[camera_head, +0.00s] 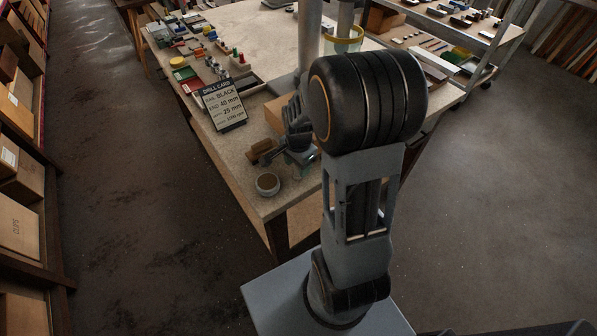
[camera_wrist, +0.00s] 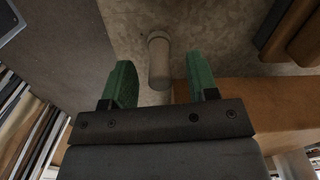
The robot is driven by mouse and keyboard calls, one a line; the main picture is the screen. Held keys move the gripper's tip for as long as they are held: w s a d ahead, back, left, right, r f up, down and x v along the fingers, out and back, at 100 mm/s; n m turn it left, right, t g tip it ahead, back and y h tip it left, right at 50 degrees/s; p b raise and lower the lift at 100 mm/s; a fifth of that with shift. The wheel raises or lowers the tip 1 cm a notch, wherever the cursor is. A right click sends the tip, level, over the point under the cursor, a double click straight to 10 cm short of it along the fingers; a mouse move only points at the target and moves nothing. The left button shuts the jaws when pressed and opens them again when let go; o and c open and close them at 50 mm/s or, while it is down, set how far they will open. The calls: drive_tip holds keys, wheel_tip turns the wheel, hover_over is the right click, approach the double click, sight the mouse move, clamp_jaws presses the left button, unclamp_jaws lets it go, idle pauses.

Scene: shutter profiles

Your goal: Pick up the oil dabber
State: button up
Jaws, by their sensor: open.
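In the wrist view a pale grey cylinder with a rounded end (camera_wrist: 159,62), which looks like the oil dabber, shows in the gap between my two green fingers. My gripper (camera_wrist: 160,66) is open, with bare space on both sides of the cylinder, and I see no contact. I cannot tell how far the fingertips are above it. In the head view my gripper (camera_head: 300,160) is low over the near corner of the workbench (camera_head: 235,165). I cannot make out the dabber there, as my arm and gripper cover that spot.
A round tin with brown contents (camera_head: 267,184) stands near the bench corner. Brown wooden pieces (camera_head: 262,151) lie left of my gripper. A drill card (camera_head: 225,105) stands behind them. Shelving (camera_head: 20,190) lines the left side. The floor between (camera_head: 130,200) is clear.

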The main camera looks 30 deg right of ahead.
drive_tip(key=shift+c, duration=0.5)
drive_tip(key=c, duration=0.9)
clamp_jaws()
drive_tip(key=shift+r, duration=0.15)
